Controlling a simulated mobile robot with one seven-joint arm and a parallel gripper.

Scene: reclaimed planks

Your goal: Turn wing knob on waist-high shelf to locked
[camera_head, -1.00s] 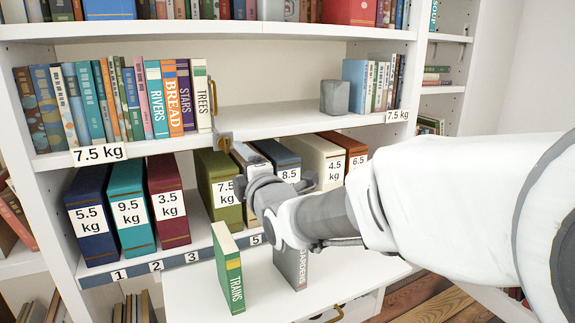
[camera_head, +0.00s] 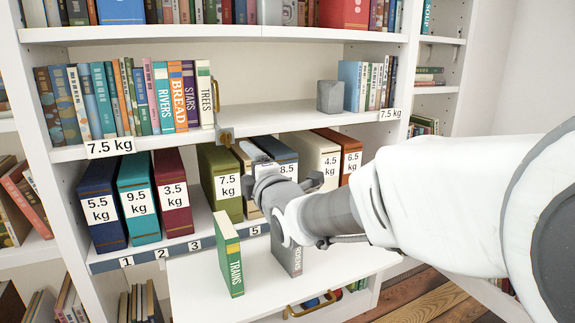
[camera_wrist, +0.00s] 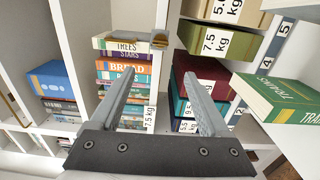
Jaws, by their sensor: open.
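The wing knob (camera_head: 227,135) looks like a small brass and grey piece on the front edge of the waist-high shelf (camera_head: 270,118), right of the standing TREES book. In the wrist view the brass piece (camera_wrist: 159,40) lies beyond my fingertips, near the middle top. Its wing angle is too small to read. My gripper (camera_head: 258,155) is in front of the shelf, below and right of the knob, and hides part of the binders behind it. In the wrist view my gripper (camera_wrist: 163,78) has its two fingers apart with nothing between them, and they do not touch the knob.
Heavy labelled binders (camera_head: 142,200) fill the shelf below.

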